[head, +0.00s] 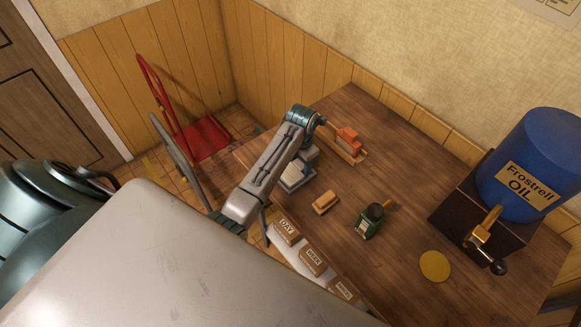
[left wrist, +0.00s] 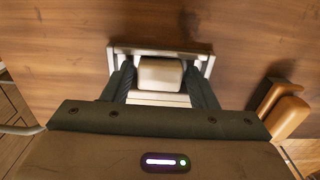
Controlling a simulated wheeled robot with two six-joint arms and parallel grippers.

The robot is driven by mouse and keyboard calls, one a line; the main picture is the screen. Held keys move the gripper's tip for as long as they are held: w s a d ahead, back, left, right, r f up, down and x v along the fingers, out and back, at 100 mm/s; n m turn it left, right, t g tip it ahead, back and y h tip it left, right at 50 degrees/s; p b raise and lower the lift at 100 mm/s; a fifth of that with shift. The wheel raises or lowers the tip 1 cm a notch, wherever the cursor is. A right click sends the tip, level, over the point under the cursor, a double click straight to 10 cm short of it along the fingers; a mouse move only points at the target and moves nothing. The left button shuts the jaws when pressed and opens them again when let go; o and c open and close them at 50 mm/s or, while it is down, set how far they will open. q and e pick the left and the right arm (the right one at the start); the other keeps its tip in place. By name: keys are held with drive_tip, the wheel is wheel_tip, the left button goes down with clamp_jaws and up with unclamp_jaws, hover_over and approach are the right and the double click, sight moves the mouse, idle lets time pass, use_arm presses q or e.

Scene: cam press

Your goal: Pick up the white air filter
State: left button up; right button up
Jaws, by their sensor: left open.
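The white air filter (head: 293,177) lies on the wooden table in a grey tray-like holder, partly hidden under my left arm in the head view. In the left wrist view a pale block, which looks like the filter (left wrist: 160,75), sits in a light frame (left wrist: 158,50). My left gripper (left wrist: 161,84) is open, with one dark finger on each side of the block. I cannot tell whether the fingers touch it. In the head view the left gripper (head: 303,155) is above the holder, its fingertips mostly hidden. My right gripper is not in view.
Labelled boxes (head: 312,261) line the near edge. A red hand truck (head: 200,138) stands behind left.

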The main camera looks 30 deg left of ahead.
use_arm(q)
drive_tip(key=shift+f, duration=0.15)
drive_tip(key=c, duration=0.8)
